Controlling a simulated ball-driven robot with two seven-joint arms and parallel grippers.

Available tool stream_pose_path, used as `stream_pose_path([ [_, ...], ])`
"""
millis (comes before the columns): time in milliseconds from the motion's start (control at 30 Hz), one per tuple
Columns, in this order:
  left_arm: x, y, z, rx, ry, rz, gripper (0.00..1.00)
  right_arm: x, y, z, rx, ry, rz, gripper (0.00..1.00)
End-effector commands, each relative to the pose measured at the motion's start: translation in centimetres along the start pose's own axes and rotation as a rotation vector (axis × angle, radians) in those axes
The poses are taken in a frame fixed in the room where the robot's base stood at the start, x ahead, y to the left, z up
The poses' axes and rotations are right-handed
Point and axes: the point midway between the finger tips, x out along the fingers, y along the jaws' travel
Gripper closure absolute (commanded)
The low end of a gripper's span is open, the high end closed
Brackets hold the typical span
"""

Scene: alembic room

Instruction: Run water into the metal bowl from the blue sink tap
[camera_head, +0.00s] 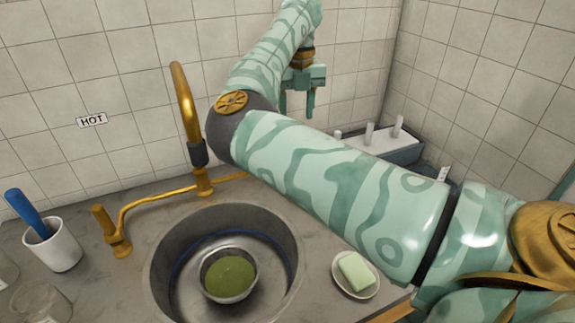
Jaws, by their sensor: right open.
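The metal bowl (206,286) sits upright on the floor of the round sink (167,262); its inside shows green, and I cannot tell if that is liquid. A gold faucet (186,108) with a dark collar rises behind the sink. No water stream shows. A gold tap handle (105,222) stands at the left, below a wall label reading HOT (92,120). No blue tap shows; a gold pipe runs right and disappears behind my right arm. My left gripper is out of view.
A white cup (55,250) holding a blue-handled item (27,210) and a glass jar (40,303) stand at the left. Green soap (355,271) lies on a white dish (341,283) right of the sink. A grey rack (385,147) with upright pegs stands behind my arm.

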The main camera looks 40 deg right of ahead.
Motion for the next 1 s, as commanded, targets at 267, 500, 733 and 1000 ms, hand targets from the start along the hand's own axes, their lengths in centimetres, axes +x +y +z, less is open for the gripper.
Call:
stream_pose_path([
  [267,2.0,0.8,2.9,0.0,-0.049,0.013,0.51,6.1,0.1,0.0,0.001,0.008,0.001,0.56],
  [500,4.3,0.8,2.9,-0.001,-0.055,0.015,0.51,12.2,0.1,0.0,0.002,0.008,-0.001,0.56],
  [733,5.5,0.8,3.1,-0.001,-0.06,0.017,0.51,15.4,0.0,-0.1,0.002,0.005,0.0,0.56],
  [1000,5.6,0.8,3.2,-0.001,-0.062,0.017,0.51,16.0,0.0,-0.1,0.003,0.001,0.002,0.56],
])
